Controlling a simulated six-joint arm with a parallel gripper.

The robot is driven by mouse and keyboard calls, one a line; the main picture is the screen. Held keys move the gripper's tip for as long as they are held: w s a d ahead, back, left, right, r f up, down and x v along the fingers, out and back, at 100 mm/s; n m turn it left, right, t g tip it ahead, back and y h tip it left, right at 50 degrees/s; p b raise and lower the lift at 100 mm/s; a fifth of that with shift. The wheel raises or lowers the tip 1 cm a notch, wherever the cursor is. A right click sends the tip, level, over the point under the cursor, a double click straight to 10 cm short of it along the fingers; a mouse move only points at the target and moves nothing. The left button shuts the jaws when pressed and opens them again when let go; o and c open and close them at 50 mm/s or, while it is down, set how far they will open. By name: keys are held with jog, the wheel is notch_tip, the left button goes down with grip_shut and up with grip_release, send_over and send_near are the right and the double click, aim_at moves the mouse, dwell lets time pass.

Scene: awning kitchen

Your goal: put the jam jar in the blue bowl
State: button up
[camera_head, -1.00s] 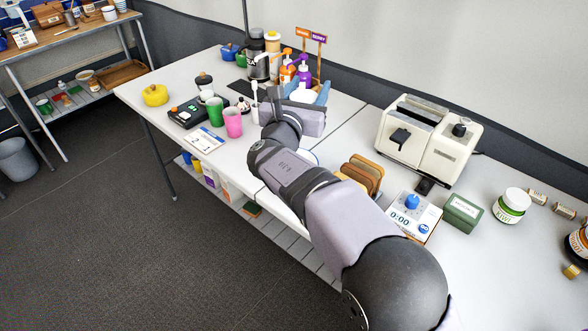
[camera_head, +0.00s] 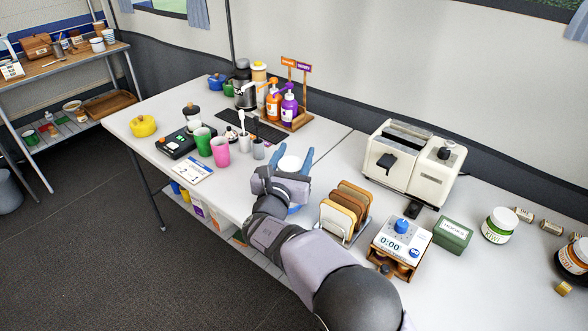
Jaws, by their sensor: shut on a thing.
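My gripper (camera_head: 289,157), with blue fingers, is above the table left of the toaster. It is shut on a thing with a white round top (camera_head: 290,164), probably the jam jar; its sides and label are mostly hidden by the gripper. A small piece of a blue thing (camera_head: 295,209), probably the blue bowl, shows beside my arm, just left of the toast rack. My arm hides most of it. The held thing appears farther back than this blue piece; I cannot tell its height.
A toast rack (camera_head: 345,212) and cream toaster (camera_head: 408,165) stand to the right. A timer box (camera_head: 399,248), green box (camera_head: 453,235) and kiwi jar (camera_head: 499,226) are farther right. A pink cup (camera_head: 220,151), grey cup (camera_head: 258,149) and purple bottle (camera_head: 289,110) stand left and behind.

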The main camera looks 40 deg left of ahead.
jog(key=shift+f, duration=2.1)
jog(key=o, duration=1.3)
jog(key=shift+c, duration=0.2)
jog(key=shift+s, duration=0.15)
jog(key=b+v, duration=0.1)
jog(key=v, duration=1)
jog(key=shift+s+d, duration=0.2)
jog(key=shift+s, duration=0.15)
